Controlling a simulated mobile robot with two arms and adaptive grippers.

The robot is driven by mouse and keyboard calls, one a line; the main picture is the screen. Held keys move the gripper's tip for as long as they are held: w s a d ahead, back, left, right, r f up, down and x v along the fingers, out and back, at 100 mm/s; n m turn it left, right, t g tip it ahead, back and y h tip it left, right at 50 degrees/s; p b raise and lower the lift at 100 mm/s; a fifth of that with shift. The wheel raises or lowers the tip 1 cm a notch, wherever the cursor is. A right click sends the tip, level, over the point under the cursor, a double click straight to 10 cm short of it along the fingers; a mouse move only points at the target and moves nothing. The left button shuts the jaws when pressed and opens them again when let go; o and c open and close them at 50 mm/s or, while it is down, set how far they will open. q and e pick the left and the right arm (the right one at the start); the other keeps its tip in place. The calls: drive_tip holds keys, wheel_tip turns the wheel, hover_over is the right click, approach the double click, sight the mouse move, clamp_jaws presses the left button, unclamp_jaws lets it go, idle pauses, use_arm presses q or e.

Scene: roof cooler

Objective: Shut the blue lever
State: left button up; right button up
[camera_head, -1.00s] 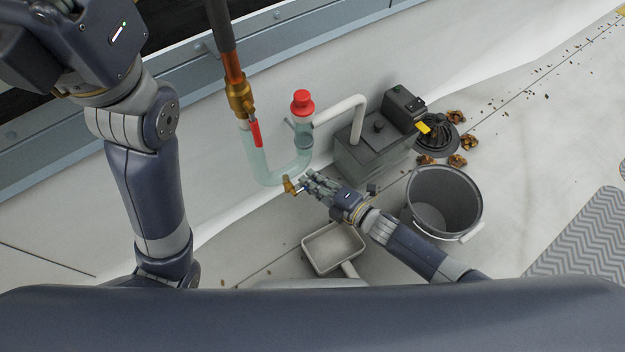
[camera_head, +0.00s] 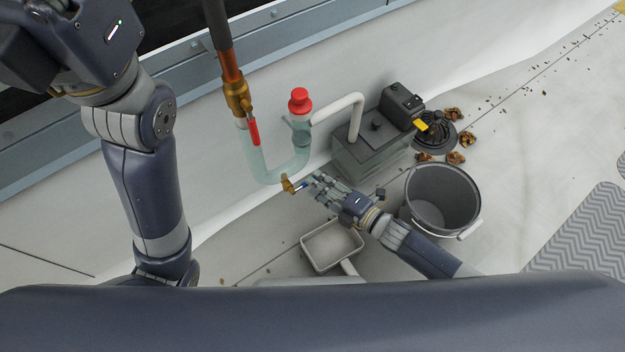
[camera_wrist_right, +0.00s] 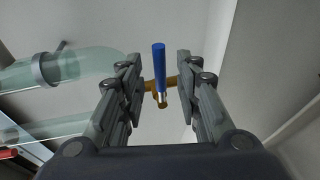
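The blue lever (camera_wrist_right: 159,68) sits on a small brass valve (camera_wrist_right: 150,86) and stands up in the right wrist view. In the head view the lever (camera_head: 302,186) is a small blue bit beside the brass valve (camera_head: 287,184), under the bend of the clear pipe. My right gripper (camera_wrist_right: 157,75) is open, with the lever between its fingers and a gap showing on both sides. In the head view my right gripper (camera_head: 314,183) is just right of the valve. My left arm shows at the left, but its gripper is out of view.
A clear U-shaped pipe (camera_head: 271,175) with a red cap (camera_head: 300,101) and a red lever (camera_head: 254,132) is above the valve. A grey pump box (camera_head: 372,150), a bucket (camera_head: 443,200) and a white scoop (camera_head: 331,249) stand close to my right arm.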

drive_tip(key=shift+v, duration=2.1)
